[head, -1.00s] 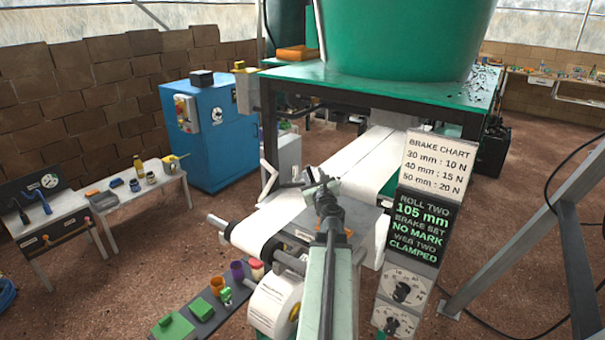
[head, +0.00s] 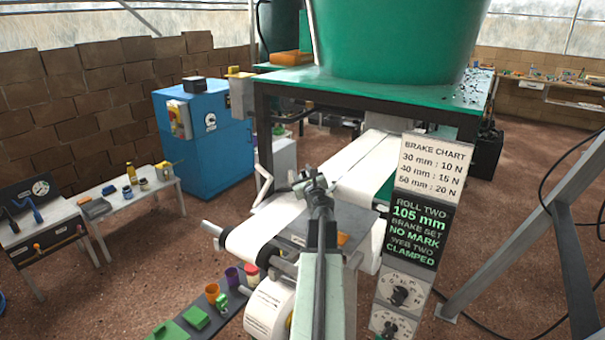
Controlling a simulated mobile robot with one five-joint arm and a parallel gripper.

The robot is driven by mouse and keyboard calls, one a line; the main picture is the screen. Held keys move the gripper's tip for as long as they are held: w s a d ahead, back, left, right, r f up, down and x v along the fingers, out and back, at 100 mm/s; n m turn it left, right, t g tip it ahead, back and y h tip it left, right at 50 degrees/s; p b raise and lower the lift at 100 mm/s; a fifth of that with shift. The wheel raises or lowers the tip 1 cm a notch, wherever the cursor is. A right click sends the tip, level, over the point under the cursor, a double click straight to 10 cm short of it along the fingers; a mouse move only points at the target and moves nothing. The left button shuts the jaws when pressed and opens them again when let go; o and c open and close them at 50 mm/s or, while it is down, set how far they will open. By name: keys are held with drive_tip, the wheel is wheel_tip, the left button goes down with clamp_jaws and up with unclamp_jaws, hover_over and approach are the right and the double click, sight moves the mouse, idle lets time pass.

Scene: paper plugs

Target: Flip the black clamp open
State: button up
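My gripper (head: 312,184) is at the centre of the head view, at the end of my arm, over the white paper web (head: 262,228) and the grey machine bed (head: 328,228). It is small and seen from behind, so whether its jaws are open or shut is unclear. Small dark parts show close around the jaws. I cannot separate the black clamp from them, and my gripper and arm may hide it. The display panel (head: 416,228) at right reads "WEB TWO CLAMPED", "ROLL TWO 105 mm" and "NO MARK".
A paper roll (head: 268,310) sits below the bed. A white bent bar (head: 263,185) stands left of my gripper. A green-topped table (head: 370,100) carries a big green tub (head: 395,40) behind. A blue cabinet (head: 205,140) stands left. A metal frame leg (head: 510,240) slants at right.

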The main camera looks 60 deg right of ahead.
clamp_jaws()
idle(1.3)
